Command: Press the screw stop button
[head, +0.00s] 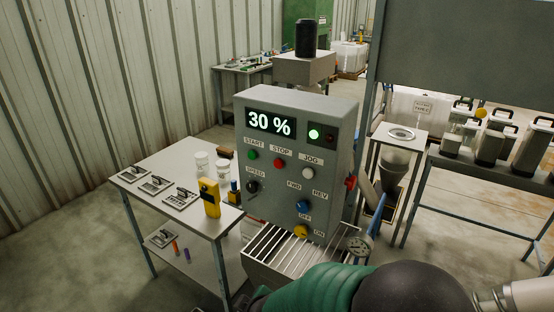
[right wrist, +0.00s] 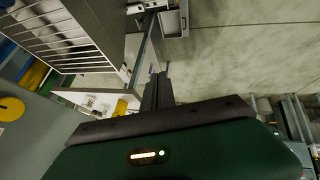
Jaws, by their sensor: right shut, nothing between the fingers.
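The red STOP button (head: 279,162) is on the front of a grey control box (head: 285,215), in the head view. It sits between the green START button (head: 253,154) and the white JOG button (head: 308,173). The display (head: 270,123) reads 30 % and a green lamp (head: 314,134) is lit beside it. In the right wrist view my right gripper (right wrist: 157,88) is shut and empty, its dark fingers pointing away from the green body. The STOP button is not recognisable there, so the distance between them cannot be told. My left gripper is in neither view.
A metal grate (head: 275,250) lies under the box. A table (head: 140,195) with a yellow device (head: 209,198) and jars stands left; a gauge (head: 360,243) is right.

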